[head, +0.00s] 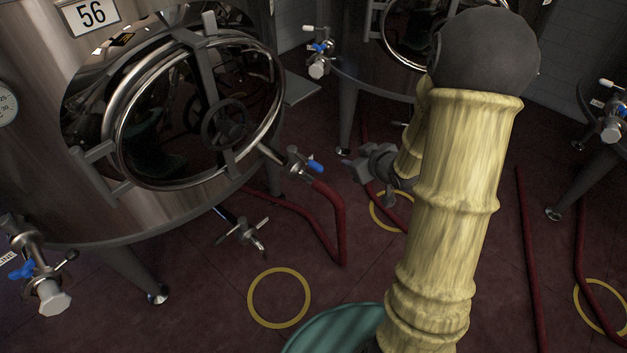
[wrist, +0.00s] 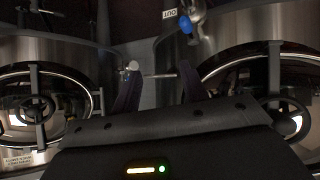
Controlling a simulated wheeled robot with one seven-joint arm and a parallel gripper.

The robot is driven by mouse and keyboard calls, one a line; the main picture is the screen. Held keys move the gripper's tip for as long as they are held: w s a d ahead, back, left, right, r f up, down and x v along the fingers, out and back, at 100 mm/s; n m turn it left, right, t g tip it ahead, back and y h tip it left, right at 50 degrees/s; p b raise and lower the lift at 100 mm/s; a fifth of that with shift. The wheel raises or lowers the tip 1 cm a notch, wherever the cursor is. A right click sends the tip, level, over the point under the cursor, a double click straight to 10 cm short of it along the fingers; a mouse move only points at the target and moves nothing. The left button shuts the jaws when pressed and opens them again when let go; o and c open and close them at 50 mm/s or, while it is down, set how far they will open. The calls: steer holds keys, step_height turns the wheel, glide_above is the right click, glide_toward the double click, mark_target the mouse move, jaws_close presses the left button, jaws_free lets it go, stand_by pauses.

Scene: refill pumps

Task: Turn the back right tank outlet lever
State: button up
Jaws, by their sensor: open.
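My gripper (head: 354,170) is partly hidden behind my yellow-sleeved arm in the head view. In the wrist view its two dark fingers (wrist: 158,88) are apart, with nothing held between them. A blue lever (wrist: 186,24) is above the right finger, beside an OUT label (wrist: 169,13); the fingers do not visibly touch it. In the head view, a blue-lever valve (head: 320,54) is on the back middle tank (head: 372,78), and another (head: 613,112) is at the right edge. I cannot tell which one the wrist view shows.
Tank 56 (head: 60,150) fills the left, with a round hatch. Its blue-handled valve (head: 315,166) bears a red hose (head: 340,215) near my gripper. More hoses and yellow rings (head: 279,326) are on the dark red floor. A green round object (head: 330,328) is at the bottom.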

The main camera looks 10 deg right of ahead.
mark_target(313, 164)
step_height(313, 164, down, 12)
steer(key=s+d+n+t+y+b, duration=0.1)
steer(key=s+n+t+y+b, duration=0.1)
steer(key=y+b, duration=0.6)
steer(key=t+b, duration=0.1)
steer(key=b, duration=0.2)
steer(key=shift+d+f+t, duration=0.15)
steer(key=shift+d+t, duration=0.05)
steer(key=shift+t, duration=0.2)
steer(key=shift+w, duration=0.1)
steer(key=b+x, duration=0.2)
steer(key=x, duration=1.5)
steer(key=shift+w+a+b, duration=0.2)
steer(key=shift+b, duration=0.15)
steer(key=shift+s+d, duration=0.1)
steer(key=shift+s, duration=0.05)
steer(key=shift+c, duration=0.2)
jaws_close()
